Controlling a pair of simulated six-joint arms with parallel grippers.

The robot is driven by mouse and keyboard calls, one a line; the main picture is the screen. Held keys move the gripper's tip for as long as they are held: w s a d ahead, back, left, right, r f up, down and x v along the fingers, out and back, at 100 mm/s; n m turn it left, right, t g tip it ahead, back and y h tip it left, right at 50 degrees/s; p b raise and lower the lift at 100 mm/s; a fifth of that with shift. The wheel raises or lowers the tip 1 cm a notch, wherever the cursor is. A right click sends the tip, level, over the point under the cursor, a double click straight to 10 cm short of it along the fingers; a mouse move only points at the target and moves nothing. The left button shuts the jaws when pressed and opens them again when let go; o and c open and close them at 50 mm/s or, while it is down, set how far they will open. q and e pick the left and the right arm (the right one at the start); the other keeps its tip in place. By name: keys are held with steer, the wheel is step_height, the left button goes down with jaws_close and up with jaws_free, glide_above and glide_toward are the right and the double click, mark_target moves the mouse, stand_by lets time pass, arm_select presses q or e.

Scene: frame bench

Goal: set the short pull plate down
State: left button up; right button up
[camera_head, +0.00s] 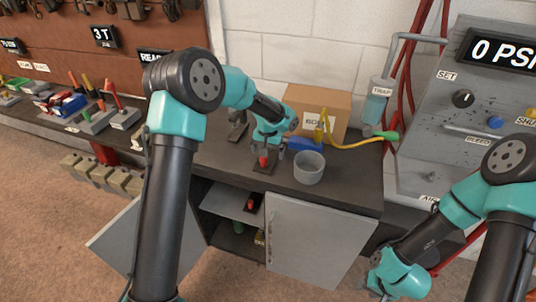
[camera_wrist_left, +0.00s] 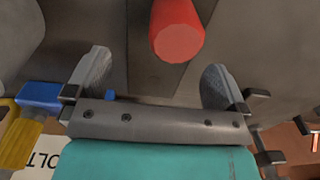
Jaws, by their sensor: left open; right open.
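The short pull plate, a dark flat plate with an upright red handle (camera_head: 263,163), appears to lie on the dark bench top near its front edge. My left gripper (camera_head: 267,153) is above it with its fingers apart. In the left wrist view the red handle (camera_wrist_left: 178,32) stands between and beyond the open fingers (camera_wrist_left: 155,80), with a visible gap on both sides. The dark plate beneath it (camera_wrist_left: 150,75) is partly hidden by the gripper. My right gripper (camera_head: 380,290) is low at the bottom right, away from the bench top; it is small and partly cut off.
A grey cup (camera_head: 308,170) stands close to the right of the plate. A cardboard box (camera_head: 330,103) and a blue and yellow tool (camera_head: 303,145) are behind. A grey control panel (camera_head: 460,110) stands at right. The cabinet below is partly open, its door (camera_head: 315,240) at front.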

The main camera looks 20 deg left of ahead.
arm_select(q)
step_height(320, 180, up, 10)
steer(key=shift+r, duration=0.15)
stand_by(0.6)
